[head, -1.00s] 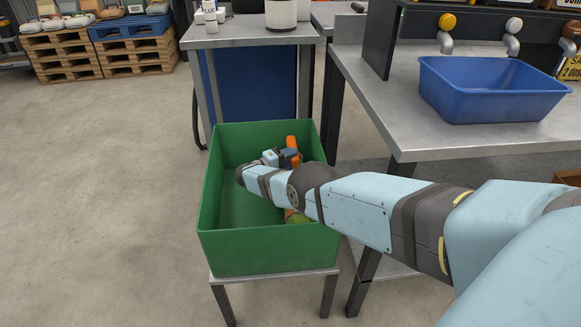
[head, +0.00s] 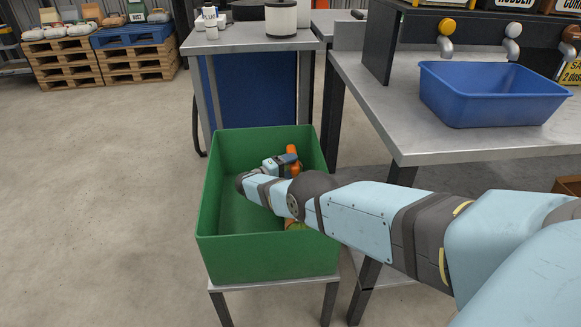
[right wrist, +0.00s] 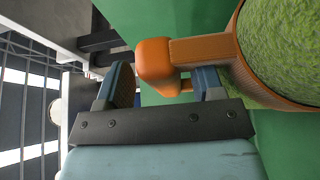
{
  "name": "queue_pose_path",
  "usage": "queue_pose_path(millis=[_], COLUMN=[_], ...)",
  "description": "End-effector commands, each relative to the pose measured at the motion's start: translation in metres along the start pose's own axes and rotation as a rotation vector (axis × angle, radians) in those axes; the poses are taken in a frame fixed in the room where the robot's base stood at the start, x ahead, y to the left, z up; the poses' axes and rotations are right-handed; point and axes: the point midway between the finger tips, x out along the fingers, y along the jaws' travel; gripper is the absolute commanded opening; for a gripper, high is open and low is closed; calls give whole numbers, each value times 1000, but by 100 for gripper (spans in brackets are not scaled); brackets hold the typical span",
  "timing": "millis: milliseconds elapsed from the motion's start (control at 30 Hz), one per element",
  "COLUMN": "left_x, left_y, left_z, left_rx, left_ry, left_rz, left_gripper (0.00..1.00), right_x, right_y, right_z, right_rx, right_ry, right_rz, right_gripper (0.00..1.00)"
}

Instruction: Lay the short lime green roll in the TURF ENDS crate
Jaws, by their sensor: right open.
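A green crate (head: 222,215) stands on a low stand; no label shows on its visible sides. My right gripper (head: 290,160) is down inside it, open. In the right wrist view the open jaws (right wrist: 163,88) straddle part of an orange handle-like piece (right wrist: 155,58) beside the roll. The roll (right wrist: 285,45) shows a round lime green turf end with a brown-orange rim, inside the crate. My left gripper is out of view.
A metal table with a blue tub (head: 490,95) stands at right, close to my right arm. A workbench (head: 250,40) with a white canister (head: 281,17) stands behind the crate. Pallets (head: 60,62) stand far left. The floor left of the crate is clear.

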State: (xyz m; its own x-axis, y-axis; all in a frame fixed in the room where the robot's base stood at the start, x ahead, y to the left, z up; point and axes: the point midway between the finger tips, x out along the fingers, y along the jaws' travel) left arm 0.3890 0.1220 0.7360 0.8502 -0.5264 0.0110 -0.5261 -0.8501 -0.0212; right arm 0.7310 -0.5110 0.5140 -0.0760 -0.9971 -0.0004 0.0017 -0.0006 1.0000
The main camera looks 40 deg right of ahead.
Motion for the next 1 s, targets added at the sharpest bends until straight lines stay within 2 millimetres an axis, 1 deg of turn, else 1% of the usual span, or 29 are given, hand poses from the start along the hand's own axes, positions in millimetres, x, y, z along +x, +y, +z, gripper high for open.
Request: queue_pose_path(millis=[167,400,500,700,1000], left_x=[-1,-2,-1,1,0], left_y=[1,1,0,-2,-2], left_z=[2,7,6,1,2], left_rx=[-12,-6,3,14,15], left_ry=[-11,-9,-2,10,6], left_rz=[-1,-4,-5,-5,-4], left_gripper=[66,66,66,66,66], right_x=[-21,-62,-73,-75,-75], right_y=[0,0,0,1,1], right_z=[0,0,0,0,0], right_rx=[1,1,1,1,1], right_ry=[1,1,0,-1,-1], right_rz=[-3,-1,-2,0,0], right_gripper=[62,62,62,62,62])
